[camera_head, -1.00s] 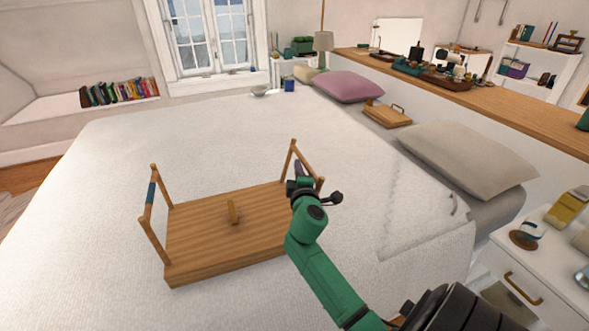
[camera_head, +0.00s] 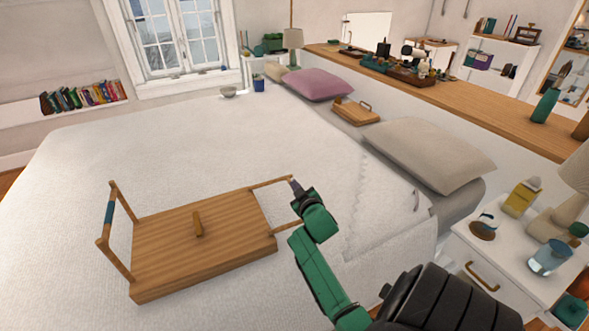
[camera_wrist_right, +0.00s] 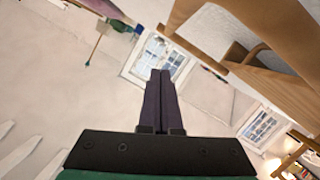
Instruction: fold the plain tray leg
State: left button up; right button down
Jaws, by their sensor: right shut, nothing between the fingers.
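A wooden tray (camera_head: 165,262) lies on the bed with its two leg frames on the upper side. The plain leg (camera_head: 268,182) at the right end leans far outward, away from the board, close to level. The other leg (camera_head: 120,262), with a blue band, stands up at the left end. My right gripper (camera_head: 296,187) is shut and empty, at the outer end of the plain leg and hiding part of its crossbar; contact is unclear. In the wrist view the shut dark fingers (camera_wrist_right: 161,100) point past wooden parts at the upper right. My left gripper is out of view.
A small wooden block (camera_head: 198,224) is on the tray's middle. The white bed (camera_head: 170,150) is clear around the tray. A beige pillow (camera_head: 425,155) and a nightstand (camera_head: 485,250) with a yellow bottle (camera_head: 522,198) and glass jar (camera_head: 549,258) stand to the right.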

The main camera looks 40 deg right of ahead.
jog(key=f, duration=0.1)
jog(key=d+m, duration=0.1)
jog(key=f, duration=0.1)
jog(key=shift+s+d+f+m+y, duration=0.15)
jog(key=shift+s+f+m+y, duration=0.15)
jog(key=shift+s+f+y, duration=0.1)
jog(key=shift+d+f, duration=0.15)
jog(key=shift+f, duration=0.3)
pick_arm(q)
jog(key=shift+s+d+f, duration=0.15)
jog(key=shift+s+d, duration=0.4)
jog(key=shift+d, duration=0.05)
pick_arm(e)
jog(key=shift+s+f, duration=0.1)
jog(key=shift+f, duration=0.25)
